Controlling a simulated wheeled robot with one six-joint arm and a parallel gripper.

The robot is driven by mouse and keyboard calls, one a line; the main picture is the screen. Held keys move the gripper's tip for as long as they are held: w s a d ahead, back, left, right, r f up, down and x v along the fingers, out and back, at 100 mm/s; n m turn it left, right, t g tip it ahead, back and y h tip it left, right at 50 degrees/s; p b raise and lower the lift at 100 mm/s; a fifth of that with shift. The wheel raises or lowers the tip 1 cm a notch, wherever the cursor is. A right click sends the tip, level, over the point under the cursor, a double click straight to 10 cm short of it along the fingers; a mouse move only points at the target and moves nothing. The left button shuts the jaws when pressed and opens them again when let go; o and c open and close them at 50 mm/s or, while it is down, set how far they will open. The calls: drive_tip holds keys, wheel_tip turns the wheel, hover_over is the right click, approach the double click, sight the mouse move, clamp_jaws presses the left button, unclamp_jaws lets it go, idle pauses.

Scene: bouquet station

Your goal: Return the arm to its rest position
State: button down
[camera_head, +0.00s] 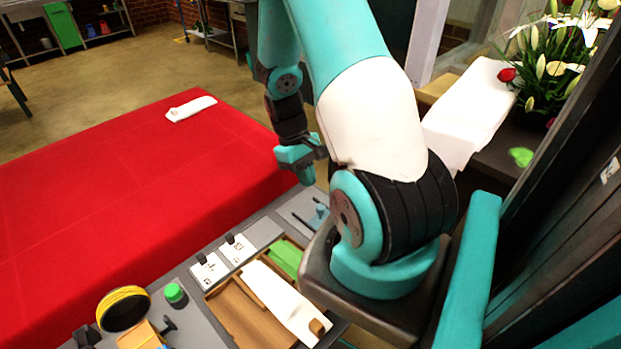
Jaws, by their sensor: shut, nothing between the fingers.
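My gripper (306,172) hangs at the end of my folded teal and white arm, near the middle of the view. It is shut and holds nothing. It points down beside the near right edge of the red-covered table (110,190), above the grey work surface. My arm's elbow and upper links fill the centre and hide what lies behind them. The fingertips are small and partly dark in this view.
A rolled white cloth (191,108) lies on the red table. The grey work surface holds a wooden tray (247,318), a green-capped jar (175,294) and a yellow-rimmed round item (123,308). Flowers (560,55) and white paper (470,112) are at the right. Open floor (120,70) lies beyond.

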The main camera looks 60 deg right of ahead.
drive_tip(key=p+v, duration=0.2)
drive_tip(key=v, duration=0.2)
drive_tip(key=shift+w+d+r+p, duration=0.1)
drive_tip(key=shift+r+p, duration=0.2)
drive_tip(key=shift+p, duration=0.1)
